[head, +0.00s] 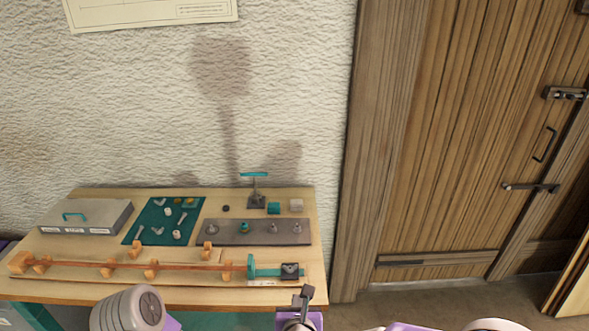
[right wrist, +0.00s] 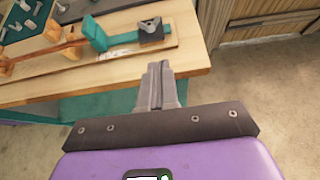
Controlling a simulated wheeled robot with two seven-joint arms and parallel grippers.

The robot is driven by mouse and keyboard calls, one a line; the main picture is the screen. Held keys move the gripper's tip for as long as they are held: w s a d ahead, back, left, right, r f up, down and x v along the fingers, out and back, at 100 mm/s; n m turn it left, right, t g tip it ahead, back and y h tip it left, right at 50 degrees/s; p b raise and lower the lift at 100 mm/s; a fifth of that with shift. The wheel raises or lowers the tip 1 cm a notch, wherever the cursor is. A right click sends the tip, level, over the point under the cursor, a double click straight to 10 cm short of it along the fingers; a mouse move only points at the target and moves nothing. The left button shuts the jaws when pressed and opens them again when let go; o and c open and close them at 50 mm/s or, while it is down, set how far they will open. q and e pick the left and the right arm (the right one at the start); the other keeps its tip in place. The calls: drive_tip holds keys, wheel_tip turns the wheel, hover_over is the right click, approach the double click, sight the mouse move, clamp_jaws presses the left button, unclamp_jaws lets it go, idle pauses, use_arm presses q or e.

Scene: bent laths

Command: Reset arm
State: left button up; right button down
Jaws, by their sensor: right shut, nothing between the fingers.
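My right gripper (head: 303,297) is at the bottom of the head view, in front of the table's front edge. It also shows in the right wrist view (right wrist: 158,75), where its fingers are together with nothing between them. It is apart from the lath and the table. A reddish-brown lath (head: 190,269) lies along a board among several wooden blocks (head: 152,269). Its right end meets a teal fixture (head: 251,267) with a dark block (head: 290,270) beside it. My left gripper is not in view.
The wooden table (head: 60,248) carries a grey case (head: 86,217), a teal mat (head: 153,229) with small parts, a dark plate (head: 257,238) with several fittings, and a small stand (head: 256,199). A wooden door (head: 470,120) is to the right. Floor right of the table is clear.

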drive_tip(key=s+d+f+n+g+y, duration=0.1)
drive_tip(key=s+d+f+n+g, duration=0.2)
drive_tip(key=f+n, duration=0.7)
drive_tip(key=s+d+f+n+g+y, duration=0.1)
drive_tip(key=s+d+f+n+g, duration=0.2)
drive_tip(key=s+f+n, duration=0.5)
drive_tip(key=s+d+f+n+g+y, duration=0.2)
drive_tip(key=s+f+n+g, duration=0.3)
drive_tip(key=f+n, duration=0.8)
drive_tip(key=shift+s+d+f+n, duration=0.4)
drive_tip(key=shift+s+n, duration=0.05)
drive_tip(key=shift+n, duration=0.65)
